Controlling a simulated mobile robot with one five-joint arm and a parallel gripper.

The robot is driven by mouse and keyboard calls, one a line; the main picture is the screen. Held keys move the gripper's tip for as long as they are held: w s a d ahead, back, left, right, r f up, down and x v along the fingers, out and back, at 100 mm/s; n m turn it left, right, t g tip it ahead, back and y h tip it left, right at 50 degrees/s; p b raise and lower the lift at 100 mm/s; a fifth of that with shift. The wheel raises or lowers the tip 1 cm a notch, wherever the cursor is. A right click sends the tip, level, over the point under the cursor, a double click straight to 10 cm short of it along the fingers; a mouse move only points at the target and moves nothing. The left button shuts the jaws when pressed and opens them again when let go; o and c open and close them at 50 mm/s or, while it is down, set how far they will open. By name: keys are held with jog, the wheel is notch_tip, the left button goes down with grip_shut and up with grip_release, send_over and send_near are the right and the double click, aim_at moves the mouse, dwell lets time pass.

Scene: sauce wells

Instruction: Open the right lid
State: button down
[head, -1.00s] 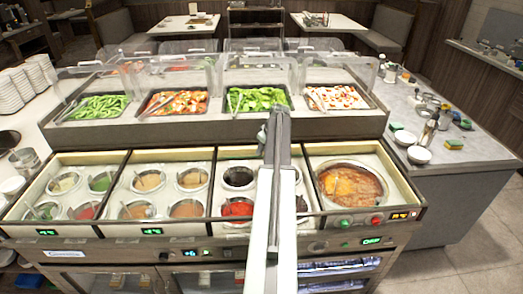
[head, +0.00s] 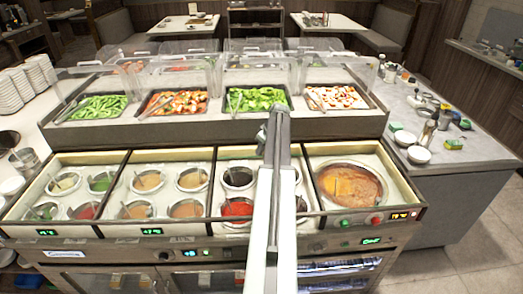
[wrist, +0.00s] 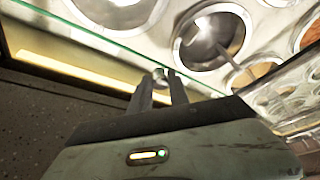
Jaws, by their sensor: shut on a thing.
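A clear glass lid with a greenish edge (wrist: 95,35) crosses the wrist view over round sauce wells. A small round knob (wrist: 160,74) sits near that edge. My gripper (wrist: 160,80) has its two fingers closed around the knob. In the head view my arm reaches up the middle of the counter, and the fingertips cannot be made out there. The right-hand section, with a large round pot of brown-orange soup (head: 350,189), lies to the right of my arm. I cannot clearly tell the lid's outline in the head view.
Sauce wells (head: 147,180) fill the sections left of my arm. Food trays (head: 258,98) under clear guards stand behind. A grey side counter (head: 450,165) with bowls and bottles is on the right. Open floor (head: 470,260) shows at lower right.

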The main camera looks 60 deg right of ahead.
jog(key=w+d, duration=0.1)
jog(key=d, duration=0.1)
jog(key=w+d, duration=0.1)
jog(key=d, duration=0.1)
jog(key=shift+w, duration=0.4)
jog(key=shift+a, duration=0.1)
jog(key=c, duration=1.2)
grip_release()
jog(key=shift+c, duration=0.2)
jog(key=p+v, duration=0.7)
jog(key=shift+s+r, duration=0.2)
jog(key=shift+r, duration=0.15)
